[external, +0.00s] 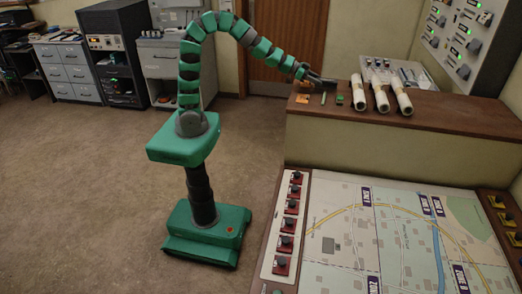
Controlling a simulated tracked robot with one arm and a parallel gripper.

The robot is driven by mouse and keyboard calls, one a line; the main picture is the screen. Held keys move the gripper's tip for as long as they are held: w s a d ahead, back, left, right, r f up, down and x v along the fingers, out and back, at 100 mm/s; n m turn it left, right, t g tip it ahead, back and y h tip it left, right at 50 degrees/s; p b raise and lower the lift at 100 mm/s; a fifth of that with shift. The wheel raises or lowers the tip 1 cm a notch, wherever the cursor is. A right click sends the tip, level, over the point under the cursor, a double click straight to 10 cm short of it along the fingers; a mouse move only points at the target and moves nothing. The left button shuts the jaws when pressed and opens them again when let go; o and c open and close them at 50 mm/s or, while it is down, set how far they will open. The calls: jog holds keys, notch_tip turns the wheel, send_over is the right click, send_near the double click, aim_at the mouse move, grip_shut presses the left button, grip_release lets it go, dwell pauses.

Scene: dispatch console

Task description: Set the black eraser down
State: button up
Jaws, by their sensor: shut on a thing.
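My gripper (326,81) is at the end of my green and grey arm, above the left part of the raised brown desk top. It is small and dark in this view. It is shut on the black eraser, but the eraser does not stand out from the dark fingers. I cannot tell from this view how far the gripper is above the desk top (436,110).
Several white paper rolls, one here (380,97), lie to the right. A map table (385,235) stands in front.

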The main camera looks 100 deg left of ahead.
jog(key=shift+r, duration=0.55)
jog(key=shift+s+r, duration=0.15)
jog(key=shift+r, duration=0.05)
jog(key=s+d+r+b, duration=0.1)
jog(key=s+d+b, duration=0.2)
jog(key=s, duration=1.2)
jog(key=shift+d+r, duration=0.15)
jog(key=shift+d, duration=0.65)
jog(key=shift+w, duration=0.1)
